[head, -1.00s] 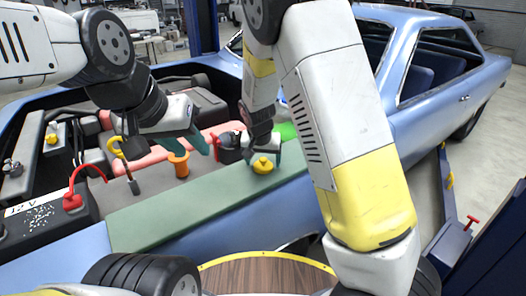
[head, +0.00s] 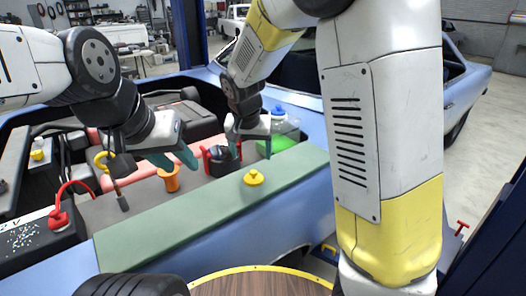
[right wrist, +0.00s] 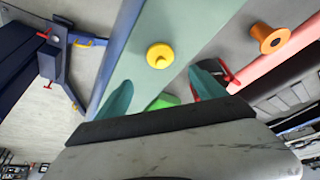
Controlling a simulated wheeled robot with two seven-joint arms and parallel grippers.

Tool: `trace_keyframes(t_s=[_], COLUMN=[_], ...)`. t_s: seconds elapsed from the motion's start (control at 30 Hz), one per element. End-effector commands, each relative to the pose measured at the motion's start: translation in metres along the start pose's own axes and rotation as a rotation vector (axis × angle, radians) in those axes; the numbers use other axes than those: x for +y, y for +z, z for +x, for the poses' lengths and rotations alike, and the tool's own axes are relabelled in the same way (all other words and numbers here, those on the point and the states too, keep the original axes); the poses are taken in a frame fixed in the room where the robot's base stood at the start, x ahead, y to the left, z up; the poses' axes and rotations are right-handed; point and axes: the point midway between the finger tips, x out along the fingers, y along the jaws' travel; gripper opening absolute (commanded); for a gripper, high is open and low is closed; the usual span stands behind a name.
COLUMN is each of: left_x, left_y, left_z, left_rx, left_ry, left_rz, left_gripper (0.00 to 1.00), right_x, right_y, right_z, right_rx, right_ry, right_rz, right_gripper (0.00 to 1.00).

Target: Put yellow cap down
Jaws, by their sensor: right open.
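The yellow cap (head: 253,178) sits upright on the green mat (head: 190,213) over the car's near fender. It also shows in the right wrist view (right wrist: 160,56), with bare mat around it. My right gripper (head: 251,152) is open and empty, above and behind the cap, with its teal fingers apart from it. My left gripper (head: 181,165) is over the engine bay near an orange spool-shaped part (head: 169,178); its teal fingers look apart with nothing between them.
A bottle with green liquid and a blue lid (head: 283,130) stands behind the right gripper. A dark cup-like part with a red handle (head: 217,161) is close by on its left. A battery with a red lead (head: 57,219) is at left. The mat is otherwise clear.

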Motion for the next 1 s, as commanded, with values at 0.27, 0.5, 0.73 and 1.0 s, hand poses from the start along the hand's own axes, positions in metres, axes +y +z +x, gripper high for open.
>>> trace_keyframes(t_s=[0.27,0.5,0.73,1.0], left_x=[0.000,0.000,0.000,0.000], left_y=[0.000,0.000,0.000,0.000], left_z=[0.000,0.000,0.000,0.000], left_rx=[0.000,0.000,0.000,0.000], left_ry=[0.000,0.000,0.000,0.000], left_rz=[0.000,0.000,0.000,0.000], left_gripper=[0.36,0.36,0.36,0.36], right_x=[0.072,0.138,0.171,0.178], right_y=[0.024,0.070,0.116,0.133], right_z=[-0.053,-0.126,-0.166,-0.173], right_rx=[-0.081,0.000,0.117,0.151], right_ry=[-0.172,-0.298,-0.277,-0.248], right_rz=[0.026,-0.039,-0.124,-0.161], right_gripper=[0.80,0.80,0.80,0.80])
